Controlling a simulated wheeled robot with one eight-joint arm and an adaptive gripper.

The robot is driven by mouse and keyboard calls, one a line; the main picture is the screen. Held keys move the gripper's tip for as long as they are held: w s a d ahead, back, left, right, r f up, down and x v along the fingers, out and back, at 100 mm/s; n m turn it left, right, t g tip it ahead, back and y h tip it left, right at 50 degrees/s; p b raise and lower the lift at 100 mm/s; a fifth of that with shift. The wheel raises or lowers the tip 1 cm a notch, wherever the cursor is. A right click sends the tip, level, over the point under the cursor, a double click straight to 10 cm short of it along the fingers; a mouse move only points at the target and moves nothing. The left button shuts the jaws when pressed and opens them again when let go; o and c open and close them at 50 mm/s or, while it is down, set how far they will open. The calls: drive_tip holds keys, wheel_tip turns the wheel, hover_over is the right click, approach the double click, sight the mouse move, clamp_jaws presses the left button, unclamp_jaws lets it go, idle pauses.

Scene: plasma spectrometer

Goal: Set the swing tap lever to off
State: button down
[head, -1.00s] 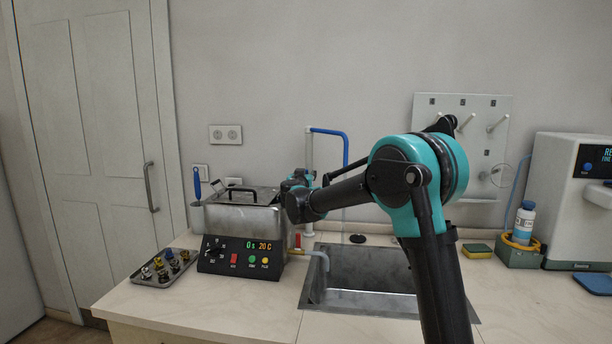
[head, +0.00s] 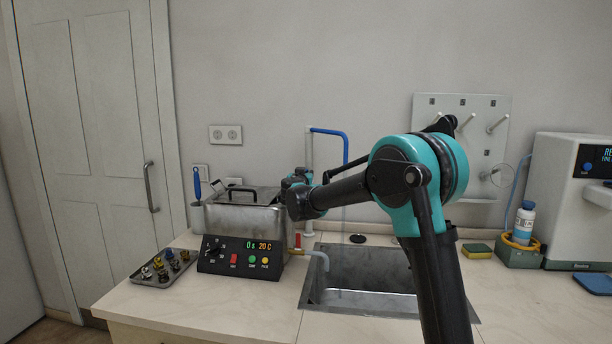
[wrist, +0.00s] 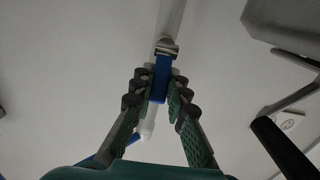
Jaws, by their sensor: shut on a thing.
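The swing tap has a pale upright pipe (head: 309,150) behind the sink and a blue spout (head: 330,131) at its top. In the wrist view a blue lever (wrist: 161,76) hangs from a metal collar (wrist: 167,48) on the pale pipe. My gripper (wrist: 159,92) is shut on this lever, with one green-padded finger on each side. In the head view my gripper is largely hidden behind my own wrist and beside the pipe, and the lever cannot be made out there.
A steel bath (head: 245,219) with a control panel stands just left of the tap. The steel sink (head: 365,300) lies below my arm. A tray of small parts (head: 150,279) is at the left. A pegboard (head: 480,110) and a white instrument (head: 565,165) are at the right.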

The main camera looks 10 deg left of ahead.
drive_tip(key=g, duration=0.1)
drive_tip(key=w+g, duration=0.1)
drive_tip(key=g, duration=0.2)
drive_tip(key=shift+w+r, duration=0.15)
drive_tip(key=shift+r, duration=0.2)
drive_tip(key=shift+w+g, duration=0.2)
drive_tip(key=shift+g, duration=0.45)
drive_tip(key=shift+w+g, duration=0.2)
drive_tip(key=shift+g, duration=0.45)
drive_tip(key=c, duration=1.5)
unclamp_jaws()
drive_tip(key=v, duration=1.2)
drive_tip(key=shift+w+d+r, duration=0.1)
drive_tip(key=shift+d, duration=0.05)
